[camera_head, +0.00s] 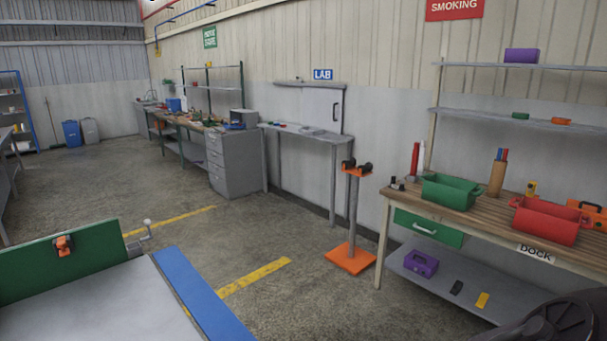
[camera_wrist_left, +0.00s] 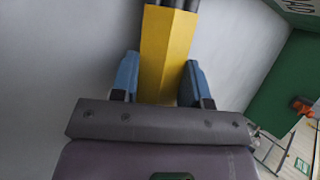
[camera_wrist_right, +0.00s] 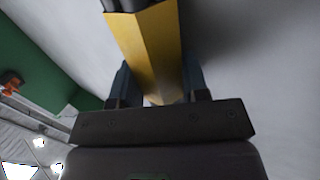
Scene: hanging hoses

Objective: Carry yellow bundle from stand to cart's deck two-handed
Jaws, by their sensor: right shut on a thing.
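The yellow bundle shows in the left wrist view (camera_wrist_left: 168,38) and the right wrist view (camera_wrist_right: 150,45), with dark hose ends at its far end. My right gripper (camera_wrist_right: 163,85) is shut on it. My left gripper (camera_wrist_left: 161,80) has a finger on each side of it; whether they press on it is unclear. A pale grey surface lies behind the bundle; I cannot tell whether they touch. The cart's grey deck (camera_head: 110,305) is at lower left in the head view, with a green end board (camera_head: 60,262). The orange stand (camera_head: 353,205) has an empty black-tipped top. Neither gripper shows in the head view.
A blue strip (camera_head: 205,300) edges the deck on the right. A wooden workbench (camera_head: 480,215) with a green bin (camera_head: 450,191) and a red bin (camera_head: 548,220) stands at right. The floor between the cart and the stand is clear, with yellow lines.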

